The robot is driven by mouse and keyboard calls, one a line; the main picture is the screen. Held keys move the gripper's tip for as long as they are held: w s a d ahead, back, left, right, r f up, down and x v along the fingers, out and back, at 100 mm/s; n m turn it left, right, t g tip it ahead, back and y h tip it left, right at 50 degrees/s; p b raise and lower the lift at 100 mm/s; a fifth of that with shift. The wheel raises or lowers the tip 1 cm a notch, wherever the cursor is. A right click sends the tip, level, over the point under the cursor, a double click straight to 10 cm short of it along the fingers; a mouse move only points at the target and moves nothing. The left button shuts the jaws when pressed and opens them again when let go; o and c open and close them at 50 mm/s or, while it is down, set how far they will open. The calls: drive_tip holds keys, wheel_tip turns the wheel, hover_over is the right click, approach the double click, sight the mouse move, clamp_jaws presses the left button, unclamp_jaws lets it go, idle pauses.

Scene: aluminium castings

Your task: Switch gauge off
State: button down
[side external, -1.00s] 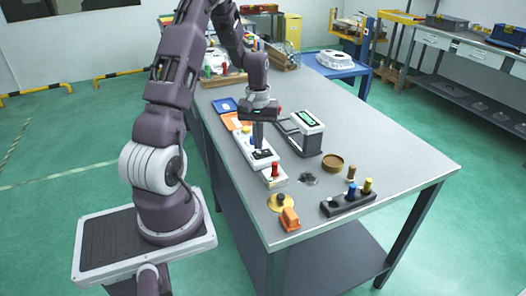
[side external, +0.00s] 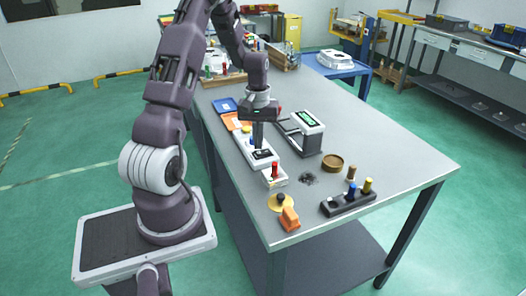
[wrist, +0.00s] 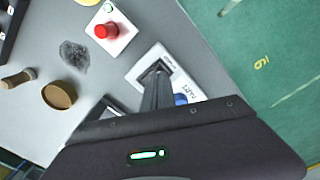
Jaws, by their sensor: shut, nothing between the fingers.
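The gauge appears to be the grey and white bench device (side external: 308,140) with a lit green display, right of my gripper. A long white switch box (side external: 245,143) lies left of it, with a black rocker switch (wrist: 155,75) at its near end and a blue button (wrist: 181,99) farther along. My gripper (side external: 259,149) points straight down with its fingers together and empty. The fingertips (wrist: 157,74) are at the rocker, covering part of it. I cannot tell whether they touch it or which way it is tipped. The label beside it is too small to read.
A white box with a red button (wrist: 106,31) stands close to the switch box. A brown round dish (side external: 332,162), a dark patch (side external: 308,179), a black peg holder (side external: 347,203) and an orange block (side external: 289,219) are nearer. The tabletop's right side is clear.

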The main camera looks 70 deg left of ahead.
sight(259, 152)
drive_tip(key=shift+f, duration=0.95)
idle(0.4)
drive_tip(key=shift+r, duration=3.5)
drive_tip(key=shift+r, duration=0.1)
